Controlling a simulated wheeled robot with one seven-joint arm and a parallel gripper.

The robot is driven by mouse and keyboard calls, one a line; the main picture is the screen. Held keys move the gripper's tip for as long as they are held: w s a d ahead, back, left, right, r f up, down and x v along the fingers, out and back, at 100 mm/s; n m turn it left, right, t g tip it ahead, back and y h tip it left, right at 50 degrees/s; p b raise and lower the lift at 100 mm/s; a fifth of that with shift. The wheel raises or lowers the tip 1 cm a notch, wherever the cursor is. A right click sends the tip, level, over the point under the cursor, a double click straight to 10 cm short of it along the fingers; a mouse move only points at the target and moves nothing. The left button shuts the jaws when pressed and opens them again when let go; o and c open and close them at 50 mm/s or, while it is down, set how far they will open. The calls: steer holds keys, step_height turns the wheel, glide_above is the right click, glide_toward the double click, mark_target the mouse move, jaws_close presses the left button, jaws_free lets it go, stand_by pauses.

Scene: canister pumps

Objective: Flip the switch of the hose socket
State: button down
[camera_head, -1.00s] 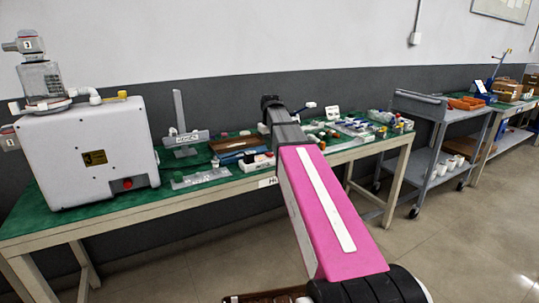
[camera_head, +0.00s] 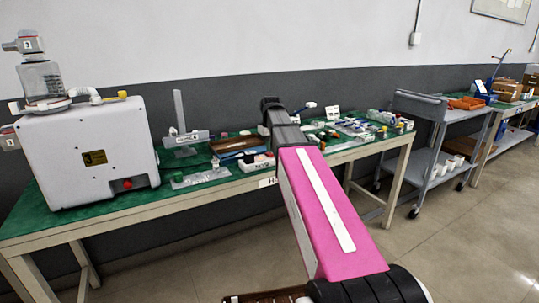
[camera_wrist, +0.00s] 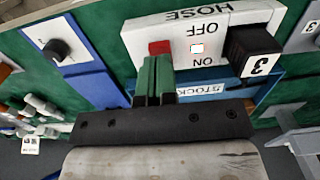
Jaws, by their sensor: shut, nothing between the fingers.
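The hose socket (camera_wrist: 215,22) is a white strip marked HOSE, OFF and ON, lying across the upper part of the wrist view. Its red switch (camera_wrist: 160,47) sits at the strip's left part. A black plug marked 3 (camera_wrist: 255,52) is in the strip's right part. My gripper (camera_wrist: 158,62) is shut and empty, its green fingertips right at the red switch's lower edge. I cannot tell whether they touch it. The fingertips hide part of the switch, so its position is unclear. In the head view the socket (camera_head: 257,163) lies on the green bench, beside my arm.
A blue block with a black knob (camera_wrist: 58,50) lies left of the socket. A blue bin labelled STOCK (camera_wrist: 208,90) is close below the strip. A large white pump (camera_head: 88,155) stands on the bench's left end. A grey cart (camera_head: 430,140) stands to the right.

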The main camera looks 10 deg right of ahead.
steer(key=shift+f, duration=0.85)
stand_by(0.5)
steer(key=shift+r, duration=3.55)
steer(key=shift+s, duration=0.1)
